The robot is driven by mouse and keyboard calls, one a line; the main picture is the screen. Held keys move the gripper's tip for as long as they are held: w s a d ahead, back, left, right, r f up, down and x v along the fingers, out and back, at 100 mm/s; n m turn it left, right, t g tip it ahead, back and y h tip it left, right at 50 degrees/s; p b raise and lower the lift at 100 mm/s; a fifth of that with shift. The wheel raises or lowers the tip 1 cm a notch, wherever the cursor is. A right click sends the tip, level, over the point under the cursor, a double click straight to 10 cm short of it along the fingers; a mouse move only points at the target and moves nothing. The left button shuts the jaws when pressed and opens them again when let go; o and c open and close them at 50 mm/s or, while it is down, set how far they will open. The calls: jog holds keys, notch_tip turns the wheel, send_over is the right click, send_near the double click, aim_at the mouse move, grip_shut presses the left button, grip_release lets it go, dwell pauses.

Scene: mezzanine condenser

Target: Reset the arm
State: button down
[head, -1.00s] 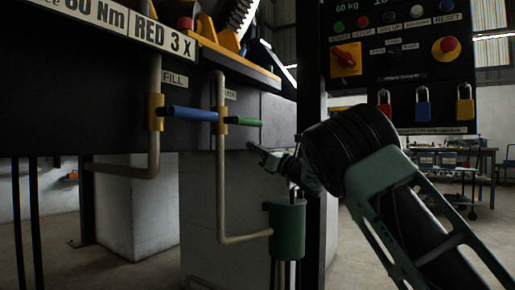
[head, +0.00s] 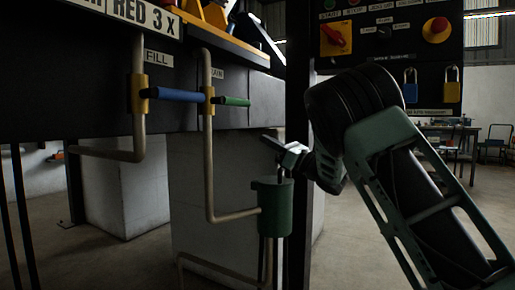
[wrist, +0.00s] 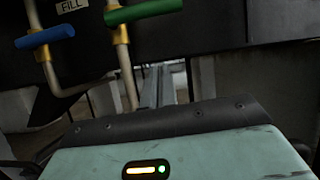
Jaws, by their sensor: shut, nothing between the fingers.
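My arm reaches in from the right of the head view, and my gripper (head: 269,141) points left, in front of the dark machine and above a green cylinder (head: 275,207). Its fingers are together and hold nothing. In the wrist view the gripper (wrist: 166,86) also shows closed, beyond my pale green housing. The blue FILL valve handle (head: 177,95) and the green valve handle (head: 236,101) are up and left of my gripper, apart from it. The wrist view also shows the blue handle (wrist: 38,39) and the green handle (wrist: 144,11).
A control panel (head: 385,60) with a red knob, a red button and padlocks (head: 452,86) hangs behind my arm. A dark post (head: 298,100) stands close behind the gripper. Beige pipes (head: 208,160) run down from the valves. A workbench (head: 450,135) stands far right.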

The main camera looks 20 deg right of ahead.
jog(key=a+f+m+h+p, duration=0.1)
jog(key=a+f+m+h, duration=0.35)
jog(key=m, duration=0.55)
jog(key=a+f+m+h+p, duration=0.1)
jog(key=a+f+m+h, duration=0.4)
jog(key=m, duration=0.6)
jog(key=s+a+f+m+g+h, duration=0.1)
jog(key=s+a+f+m+g, duration=0.65)
jog(key=s, duration=0.25)
jog(key=s+a+f+m+g+h+p, duration=0.1)
jog(key=s+a+f+m+g, duration=0.2)
jog(key=s, duration=0.8)
jog(key=s+f+m+g+h+p, duration=0.15)
jog(key=s+g, duration=0.25)
jog(key=s, duration=0.8)
jog(key=s+a+f+m+g, duration=0.2)
jog(key=s+f+m+g, duration=0.15)
jog(key=s, duration=0.75)
notch_tip(320, 180, up, 39)
jog(key=p, duration=3.7)
jog(key=shift+s+p, duration=0.2)
jog(key=shift+p, duration=0.15)
